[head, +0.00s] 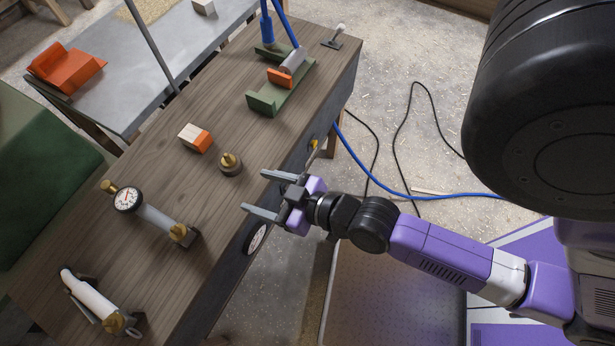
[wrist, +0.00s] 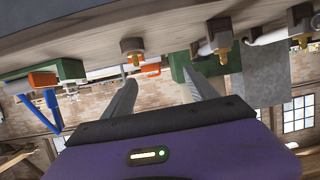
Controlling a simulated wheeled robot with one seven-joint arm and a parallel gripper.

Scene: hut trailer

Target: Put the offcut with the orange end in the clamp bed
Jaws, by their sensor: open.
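The offcut (head: 195,138) is a pale wooden block with an orange end, lying on the brown workbench. It seems to show as a small orange patch (wrist: 152,70) between my fingertips in the wrist view. The green clamp bed (head: 263,103) stands further up the bench, with an orange block and a grey rounded part at its far end. It shows at upper left in the wrist view (wrist: 70,69). My gripper (head: 255,191) is open and empty at the bench's right edge, to the lower right of the offcut. Its fingers point left.
A brass-knobbed piece (head: 230,164) stands between my gripper and the offcut. A dial gauge (head: 128,199) on a grey bar and a white-handled tool (head: 88,294) lie nearer on the bench. Bare bench (head: 225,95) lies between offcut and clamp bed. A blue hose (head: 385,183) hangs at right.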

